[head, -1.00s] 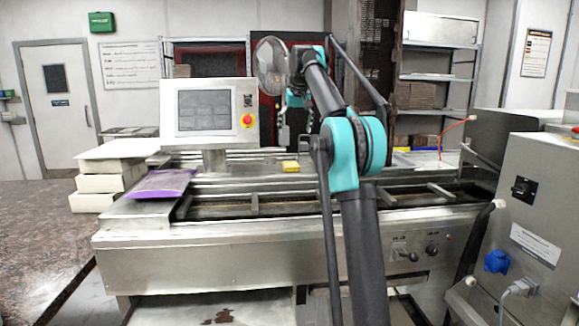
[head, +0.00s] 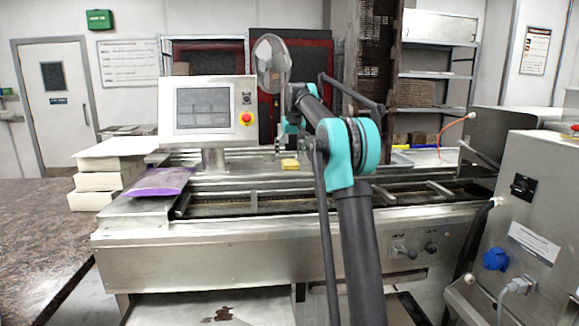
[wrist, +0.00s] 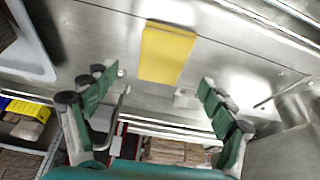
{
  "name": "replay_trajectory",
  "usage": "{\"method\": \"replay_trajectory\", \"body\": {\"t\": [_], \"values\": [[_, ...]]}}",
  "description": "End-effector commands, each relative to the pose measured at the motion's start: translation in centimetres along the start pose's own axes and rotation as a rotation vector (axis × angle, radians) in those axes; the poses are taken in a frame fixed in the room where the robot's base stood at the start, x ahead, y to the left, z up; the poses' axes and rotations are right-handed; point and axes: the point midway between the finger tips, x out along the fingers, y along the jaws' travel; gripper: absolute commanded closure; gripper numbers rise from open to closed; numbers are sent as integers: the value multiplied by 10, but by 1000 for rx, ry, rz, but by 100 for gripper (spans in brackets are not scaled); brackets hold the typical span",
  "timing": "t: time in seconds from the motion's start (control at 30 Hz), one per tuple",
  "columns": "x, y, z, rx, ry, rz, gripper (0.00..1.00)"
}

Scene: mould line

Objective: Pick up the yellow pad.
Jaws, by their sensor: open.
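The yellow pad (head: 290,164) is a small yellow block on the steel surface of the machine, behind the conveyor channel and right of the control screen. In the wrist view the yellow pad (wrist: 166,53) lies flat on bare metal, ahead of the fingers and roughly centred between them. My gripper (wrist: 163,85) is open and empty, with its green-padded fingers spread wide on either side of the pad's near end. The pad is not touched, as far as I can see. In the head view my gripper (head: 282,147) shows small, just above and beside the pad, partly hidden by my arm.
The control screen (head: 204,108) with a red button stands left of the pad. A purple packet (head: 158,182) lies on the machine's left end, by stacked pale blocks (head: 100,187). A white tray (wrist: 25,45) is near the left finger. Metal around the pad is clear.

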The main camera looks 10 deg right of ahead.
Motion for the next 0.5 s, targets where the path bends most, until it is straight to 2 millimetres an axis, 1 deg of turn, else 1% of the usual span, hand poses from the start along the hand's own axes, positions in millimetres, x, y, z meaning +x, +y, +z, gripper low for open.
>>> {"method": "replay_trajectory", "body": {"t": [0.3,0.4,0.5], "values": [[42,-3,-2,0,0,0,17],[47,-3,-2,0,0,0,17],[47,-3,-2,0,0,0,17]]}}
